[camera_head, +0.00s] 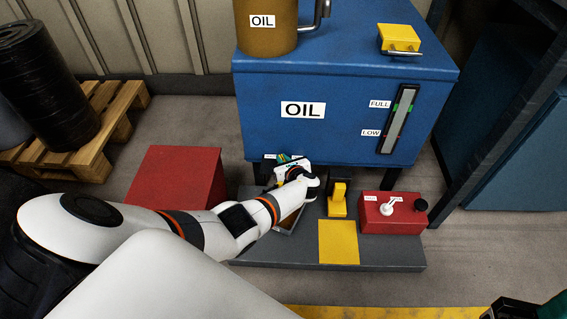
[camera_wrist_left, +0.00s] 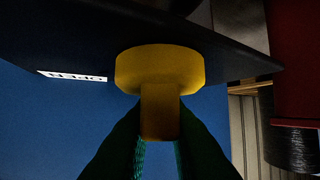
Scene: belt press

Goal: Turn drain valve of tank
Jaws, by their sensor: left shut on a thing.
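The blue oil tank (camera_head: 340,115) stands on legs over a grey base, with an OIL label on its front. My left gripper (camera_head: 285,163) is at the tank's lower front edge, at the left. The left wrist view shows its dark green fingers (camera_wrist_left: 160,130) shut on the yellow drain valve handle (camera_wrist_left: 160,68), one finger on each side of its stem. A white OPEN label (camera_wrist_left: 72,76), upside down, is left of the handle. In the head view the handle is hidden by the gripper and wrist. A dark and green part, perhaps my right gripper (camera_head: 505,308), shows at the bottom right corner.
An open tray (camera_head: 287,222) lies under my left wrist. A yellow lever block (camera_head: 338,200), a yellow plate (camera_head: 338,243) and a red control box (camera_head: 392,213) stand to its right. A red box (camera_head: 176,178) is at left. A gauge (camera_head: 398,118) is on the tank.

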